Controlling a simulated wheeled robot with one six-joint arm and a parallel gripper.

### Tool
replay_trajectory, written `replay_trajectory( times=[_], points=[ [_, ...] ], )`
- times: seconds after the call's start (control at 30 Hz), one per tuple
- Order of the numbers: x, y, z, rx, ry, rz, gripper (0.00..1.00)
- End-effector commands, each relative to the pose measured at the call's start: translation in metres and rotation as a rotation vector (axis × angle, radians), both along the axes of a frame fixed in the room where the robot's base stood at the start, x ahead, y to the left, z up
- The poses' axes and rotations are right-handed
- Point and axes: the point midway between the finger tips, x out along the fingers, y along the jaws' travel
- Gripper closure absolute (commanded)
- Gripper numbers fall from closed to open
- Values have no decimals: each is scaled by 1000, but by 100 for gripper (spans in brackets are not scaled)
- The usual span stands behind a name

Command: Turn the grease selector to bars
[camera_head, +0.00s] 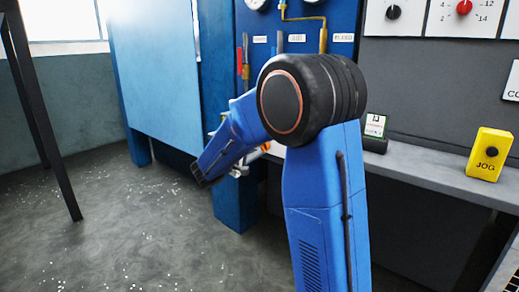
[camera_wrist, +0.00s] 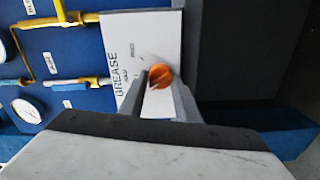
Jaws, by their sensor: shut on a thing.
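The grease selector is an orange knob (camera_wrist: 160,75) on a white plate (camera_wrist: 145,35) marked GREASE, seen in the wrist view. The plate appears turned sideways there, with smaller markings near the knob that are too blurred to read. My gripper (camera_wrist: 161,84) has its two grey fingers on either side of the knob and is shut on it. Which marking the knob points to cannot be told. In the head view my blue arm hides most of the gripper and the selector.
A blue panel with gauges (camera_wrist: 27,110) and yellow pipes (camera_wrist: 88,80) lies beside the plate. In the head view a grey shelf (camera_head: 430,171) carries a yellow JOG box (camera_head: 490,155). A blue cabinet (camera_head: 155,75) stands left, with open floor (camera_head: 110,235) before it.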

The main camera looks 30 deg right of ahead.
Motion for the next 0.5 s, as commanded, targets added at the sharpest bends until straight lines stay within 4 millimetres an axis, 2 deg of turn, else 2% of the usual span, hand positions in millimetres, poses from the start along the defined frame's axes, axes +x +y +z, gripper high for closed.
replay_trajectory(
  times=[0.2, 0.5],
  points=[
    [1, 1, -1, -39, 109, 2, 93],
    [1, 1, -1, -64, 177, 3, 93]
  ],
)
